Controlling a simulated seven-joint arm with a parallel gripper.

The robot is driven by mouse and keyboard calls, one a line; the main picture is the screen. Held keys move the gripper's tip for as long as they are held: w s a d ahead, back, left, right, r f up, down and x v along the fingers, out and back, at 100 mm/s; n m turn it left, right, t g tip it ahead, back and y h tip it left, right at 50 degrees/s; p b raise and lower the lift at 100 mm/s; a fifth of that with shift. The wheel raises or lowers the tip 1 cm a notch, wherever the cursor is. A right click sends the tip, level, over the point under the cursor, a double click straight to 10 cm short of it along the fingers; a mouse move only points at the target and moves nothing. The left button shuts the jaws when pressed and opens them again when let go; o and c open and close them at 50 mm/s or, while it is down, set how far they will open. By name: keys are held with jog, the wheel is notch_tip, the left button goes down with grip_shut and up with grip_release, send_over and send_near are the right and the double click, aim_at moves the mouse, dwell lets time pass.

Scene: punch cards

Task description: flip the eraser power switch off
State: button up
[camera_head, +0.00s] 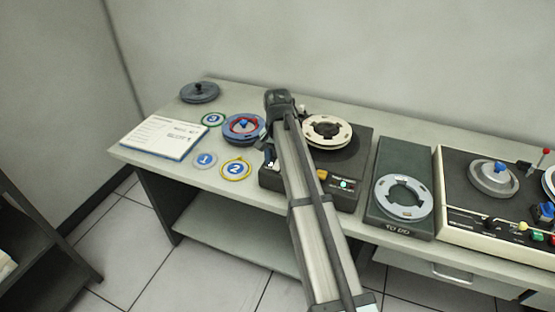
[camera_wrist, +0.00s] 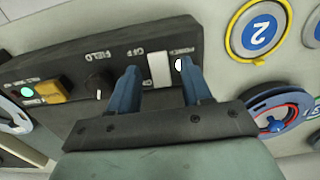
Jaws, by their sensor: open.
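The eraser (camera_head: 348,172) is a dark box with a pale reel (camera_head: 327,131) on top, partly covered by my arm in the head view. In the wrist view its front panel (camera_wrist: 75,62) bears the labels FIELD, OFF and POWER. The white power switch (camera_wrist: 159,70) sits beside the OFF label. My gripper (camera_wrist: 158,68) is open, with one blue finger on each side of the switch. Whether the fingers touch it I cannot tell. In the head view my gripper (camera_head: 269,161) is at the eraser's left front corner, mostly hidden.
A black knob (camera_wrist: 99,84), an orange button (camera_wrist: 52,91) and a lit green lamp (camera_wrist: 27,91) share the panel. Numbered discs (camera_head: 236,168), a blue reel (camera_head: 243,128) and a booklet (camera_head: 164,137) lie left. A TO DO box (camera_head: 401,160) stands right.

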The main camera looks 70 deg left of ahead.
jog(key=shift+f, duration=0.1)
grip_shut()
dwell(0.5)
